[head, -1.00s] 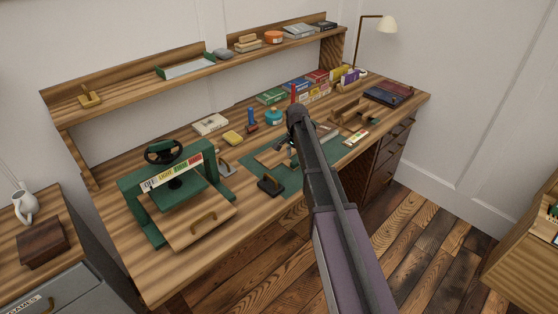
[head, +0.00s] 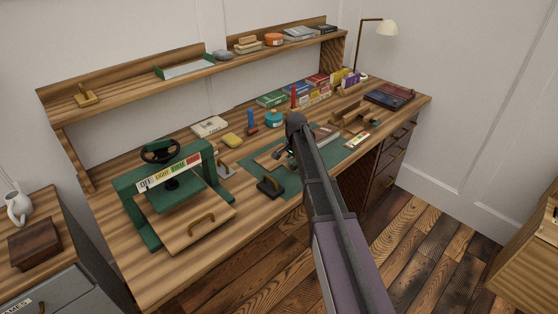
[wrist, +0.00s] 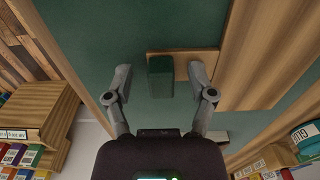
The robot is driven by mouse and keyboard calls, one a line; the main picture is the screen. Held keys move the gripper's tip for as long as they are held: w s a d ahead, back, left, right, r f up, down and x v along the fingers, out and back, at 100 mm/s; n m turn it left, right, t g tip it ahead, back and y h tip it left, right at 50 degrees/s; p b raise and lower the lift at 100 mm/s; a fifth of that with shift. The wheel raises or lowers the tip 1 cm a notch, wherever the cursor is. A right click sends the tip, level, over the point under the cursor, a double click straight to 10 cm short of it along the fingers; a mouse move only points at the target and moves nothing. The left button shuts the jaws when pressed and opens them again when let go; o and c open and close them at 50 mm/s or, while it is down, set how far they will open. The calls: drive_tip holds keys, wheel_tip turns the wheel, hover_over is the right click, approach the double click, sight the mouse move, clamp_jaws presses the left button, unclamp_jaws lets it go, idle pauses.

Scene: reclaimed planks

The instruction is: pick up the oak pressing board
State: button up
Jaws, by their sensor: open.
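In the head view a flat wooden board with a brass handle (head: 185,222) lies in the green press at the front left of the bench. Another pale wooden board (head: 266,160) lies on the green mat, partly behind my arm. I cannot tell for certain which is the oak pressing board. My gripper (wrist: 158,84) is open and empty over the green mat (wrist: 90,30). A green block on a thin wooden strip (wrist: 160,76) shows between its fingers. In the head view my arm mostly hides the gripper.
The green press (head: 148,187) stands over the left end of the bench. A black block with a handle (head: 270,187) is on the mat's front edge. A shelf (head: 130,92) runs along the back.

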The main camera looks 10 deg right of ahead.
clamp_jaws()
drive_tip(key=shift+r, duration=0.15)
idle(0.4)
wheel_tip(320, 180, up, 10)
drive_tip(key=p, duration=1)
drive_tip(key=shift+s, duration=0.15)
idle(0.6)
